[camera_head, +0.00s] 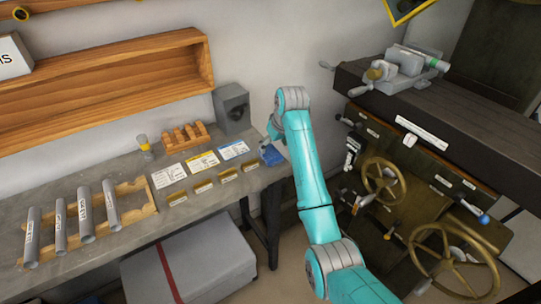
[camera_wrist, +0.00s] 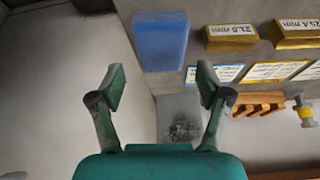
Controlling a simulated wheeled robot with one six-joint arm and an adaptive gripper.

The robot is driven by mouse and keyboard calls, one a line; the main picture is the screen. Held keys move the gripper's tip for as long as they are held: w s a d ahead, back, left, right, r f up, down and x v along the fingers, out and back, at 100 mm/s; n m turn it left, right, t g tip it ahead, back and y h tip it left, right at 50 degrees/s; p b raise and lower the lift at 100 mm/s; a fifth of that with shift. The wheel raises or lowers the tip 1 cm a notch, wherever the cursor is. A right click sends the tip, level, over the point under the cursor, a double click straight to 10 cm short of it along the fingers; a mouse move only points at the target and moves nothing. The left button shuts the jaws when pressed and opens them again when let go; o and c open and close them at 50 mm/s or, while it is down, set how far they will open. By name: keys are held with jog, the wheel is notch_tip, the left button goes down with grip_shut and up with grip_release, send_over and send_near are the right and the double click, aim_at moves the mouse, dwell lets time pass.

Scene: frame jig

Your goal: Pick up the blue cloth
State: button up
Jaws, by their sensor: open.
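The blue cloth (camera_head: 272,157) lies at the right end of the grey bench top, partly hidden by my arm in the head view. In the wrist view the blue cloth (camera_wrist: 160,38) is a flat-looking blue block shape at the top centre, beyond my fingertips. My gripper (camera_wrist: 161,82) is open and empty, with its two fingers apart and the cloth in line with the gap between them. The fingers do not appear to touch the cloth. In the head view my gripper is mostly hidden behind the arm.
A grey box (camera_head: 232,108) stands at the bench's back, near the cloth. Brass blocks (camera_head: 204,186), labelled cards (camera_head: 203,162) and a wooden rack (camera_head: 185,136) lie to its left. Several grey tubes (camera_head: 85,215) rest farther left. A machine with handwheels (camera_head: 386,181) stands right of my arm.

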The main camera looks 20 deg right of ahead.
aim_at(271, 152)
jog(key=shift+x, duration=2.7)
jog(key=c, duration=0.8)
